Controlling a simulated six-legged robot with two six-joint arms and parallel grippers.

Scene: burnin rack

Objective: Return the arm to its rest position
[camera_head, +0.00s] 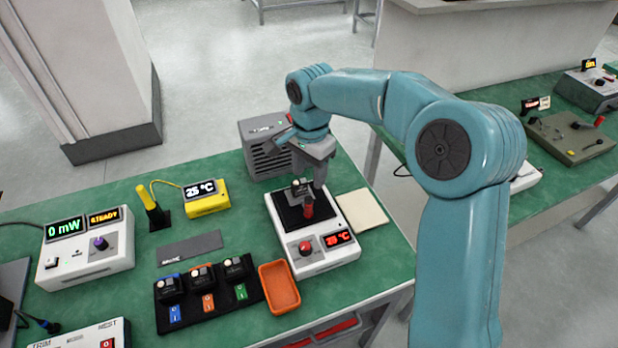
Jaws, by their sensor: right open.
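My teal right arm comes in from the lower right and arches over the table. My right gripper (308,184) is open and points down over the black plate of a white heater unit (326,260). A small dark part lies between or just under the fingers; contact cannot be told. The unit has a red knob and a red display reading about 25 °C. My left gripper is not in view.
A black tray (213,314) with several small modules, an orange bin (279,287), a yellow thermometer (207,197), a power meter (88,247) and a grey vented box (262,158) share the green table. A pale pad (362,210) lies right of the heater unit. A second bench (545,160) stands right.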

